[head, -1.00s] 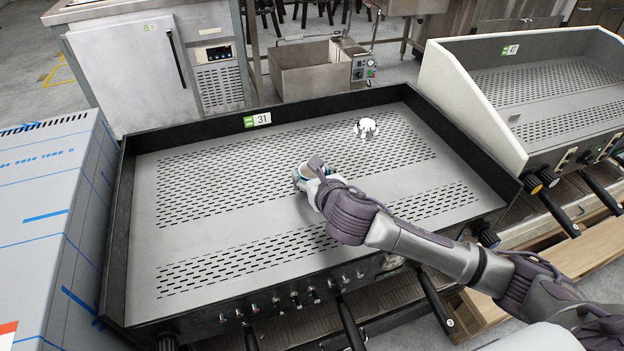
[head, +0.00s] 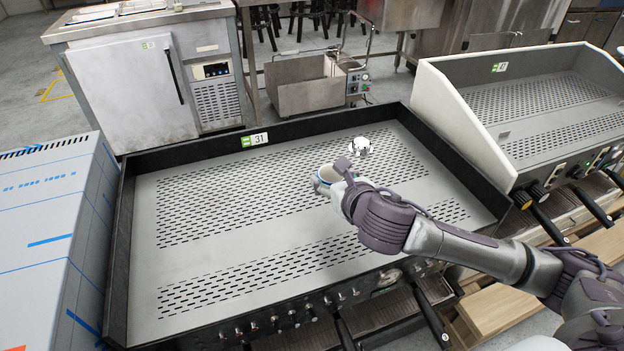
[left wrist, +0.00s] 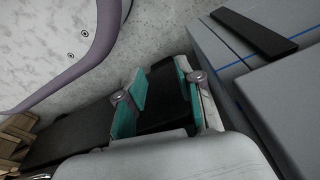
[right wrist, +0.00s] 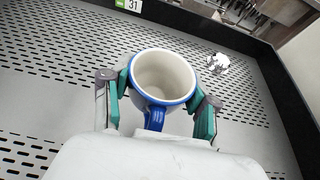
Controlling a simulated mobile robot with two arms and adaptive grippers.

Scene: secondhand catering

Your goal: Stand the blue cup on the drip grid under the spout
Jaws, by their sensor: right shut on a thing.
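The blue cup (head: 325,178), with a cream inside, is in my right gripper (head: 330,180) in the head view, over the slotted metal drip grid (head: 230,200). In the right wrist view the cup (right wrist: 162,78) sits upright between the two green-padded fingers of the right gripper (right wrist: 160,95), its blue handle towards me. I cannot tell whether its base touches the grid. A shiny chrome piece (head: 360,146), perhaps the spout, shows beyond and right of the cup. My left gripper (left wrist: 160,95) shows only in the left wrist view, fingers apart and empty.
A dark raised rim (head: 300,128) with a "31" tag (head: 255,140) bounds the grid at the back. A white side wall (head: 450,110) of a neighbouring unit stands at right. A blue-taped box (head: 50,240) is at left. The grid's left half is clear.

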